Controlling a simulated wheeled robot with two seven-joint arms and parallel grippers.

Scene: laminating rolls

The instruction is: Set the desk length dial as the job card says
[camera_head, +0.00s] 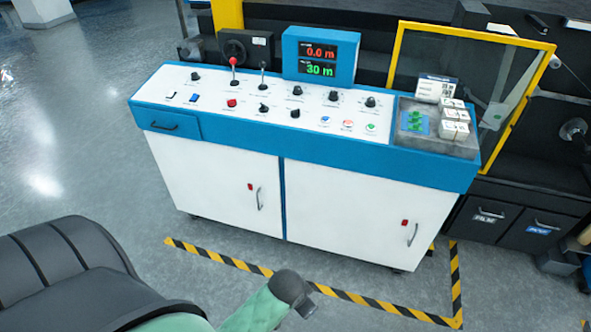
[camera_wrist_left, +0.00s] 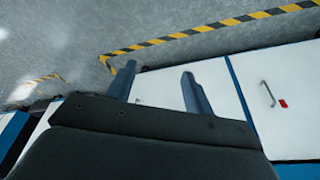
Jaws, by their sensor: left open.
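The desk (camera_head: 350,165) is a white cabinet with a blue rim and a sloping white panel. Several black knobs stand on it, including one in the upper row's middle (camera_head: 297,91), one to its right (camera_head: 333,96) and one at the row's right end (camera_head: 370,102). Their labels are too small to read, so I cannot tell which is the length dial. The display (camera_head: 320,58) reads 0.0 m in red and 30 m in green. A white printed card (camera_head: 436,88) stands at the panel's right; its text is unreadable. My left gripper (camera_wrist_left: 159,72) is open and empty in the left wrist view.
A grey tray (camera_head: 455,148) with white boxes and green pieces is at the desk's right. A yellow-framed clear guard (camera_head: 470,36) rises behind it. Yellow-black floor tape (camera_head: 330,290) runs before the desk. Open floor lies left.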

